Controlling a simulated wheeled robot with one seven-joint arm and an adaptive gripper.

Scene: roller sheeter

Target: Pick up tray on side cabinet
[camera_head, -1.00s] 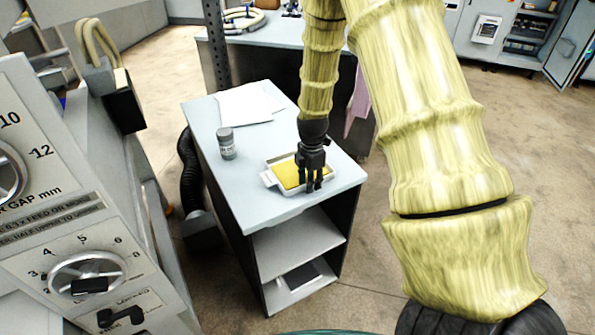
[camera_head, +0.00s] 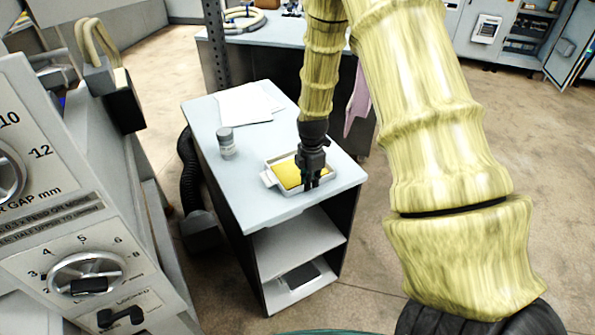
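The tray (camera_head: 270,180) is a small shallow white tray with a yellow sheet or slab (camera_head: 287,174) in it. It lies on the pale top of the side cabinet (camera_head: 243,205), near the front right corner. My gripper (camera_head: 309,185) points down at the tray's right side, and its fingers have drawn close together. The fingers hide part of the tray's right rim. I cannot see clearly whether that rim is between them, and the tray appears to rest flat on the top.
A grey jar (camera_head: 227,145) stands left of the tray, and white papers (camera_head: 247,104) lie behind it. The machine panel (camera_head: 75,240) with dials stands at the left. A black hose (camera_head: 187,185) runs beside the cabinet. Open floor (camera_head: 365,265) lies to the cabinet's right.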

